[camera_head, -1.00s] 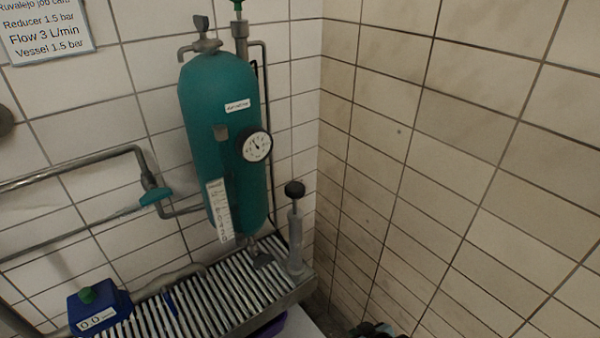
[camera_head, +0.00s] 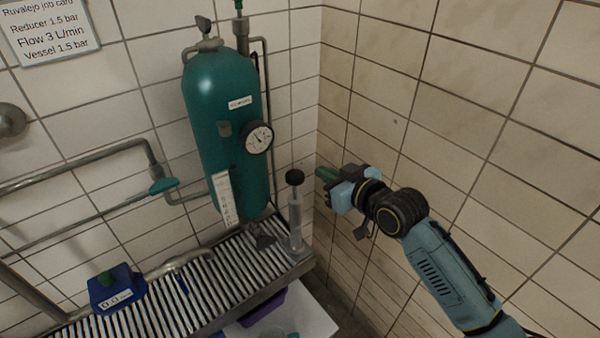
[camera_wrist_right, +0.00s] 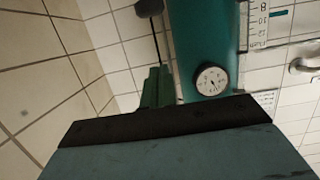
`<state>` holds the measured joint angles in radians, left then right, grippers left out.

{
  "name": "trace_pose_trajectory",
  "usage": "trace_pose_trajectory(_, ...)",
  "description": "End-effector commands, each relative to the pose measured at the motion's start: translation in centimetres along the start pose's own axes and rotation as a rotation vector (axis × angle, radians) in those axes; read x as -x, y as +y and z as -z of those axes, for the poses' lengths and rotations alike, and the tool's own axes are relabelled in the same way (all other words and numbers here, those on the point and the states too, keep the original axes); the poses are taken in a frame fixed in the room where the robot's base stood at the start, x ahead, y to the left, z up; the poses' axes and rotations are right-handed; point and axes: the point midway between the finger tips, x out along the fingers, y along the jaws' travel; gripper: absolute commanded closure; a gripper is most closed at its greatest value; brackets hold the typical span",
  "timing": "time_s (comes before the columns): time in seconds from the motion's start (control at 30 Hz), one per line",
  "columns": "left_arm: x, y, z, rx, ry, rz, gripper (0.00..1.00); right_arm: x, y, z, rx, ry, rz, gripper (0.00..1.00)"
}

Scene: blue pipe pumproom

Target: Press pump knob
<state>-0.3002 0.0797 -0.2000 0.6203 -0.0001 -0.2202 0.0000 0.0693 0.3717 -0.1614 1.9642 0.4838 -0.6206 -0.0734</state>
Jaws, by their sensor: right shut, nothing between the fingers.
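The pump's black knob (camera_head: 295,177) tops a clear upright cylinder (camera_head: 296,222) on the right end of the slatted rack. My right gripper (camera_head: 322,172) is shut and empty. In the head view it shows just right of the knob at about its height, with a small gap between them in the picture. The left gripper is in neither view.
A teal vessel (camera_head: 222,110) with a round gauge (camera_head: 258,138) stands left of the pump; the gauge also shows in the right wrist view (camera_wrist_right: 211,80). A blue box (camera_head: 116,288) sits on the slatted rack (camera_head: 160,312). A tiled wall (camera_head: 480,110) is close on the right.

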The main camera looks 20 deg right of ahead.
Motion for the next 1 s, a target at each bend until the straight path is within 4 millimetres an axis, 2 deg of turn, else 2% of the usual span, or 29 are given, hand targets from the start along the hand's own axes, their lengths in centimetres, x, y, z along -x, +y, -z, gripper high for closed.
trace_pose_trajectory(0.17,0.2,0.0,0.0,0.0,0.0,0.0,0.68,-1.9,0.0,0.1,-0.003,0.0,0.001,1.0)
trace_pose_trajectory(0.63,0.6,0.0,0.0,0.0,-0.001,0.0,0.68,-9.8,0.0,0.1,-0.001,0.0,0.0,1.0)
trace_pose_trajectory(0.8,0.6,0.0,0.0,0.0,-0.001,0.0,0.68,-10.4,0.0,-2.5,-0.001,-0.003,0.0,1.0)
trace_pose_trajectory(1.0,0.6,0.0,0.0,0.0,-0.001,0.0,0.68,-10.7,0.0,-3.8,-0.001,-0.001,-0.001,1.0)
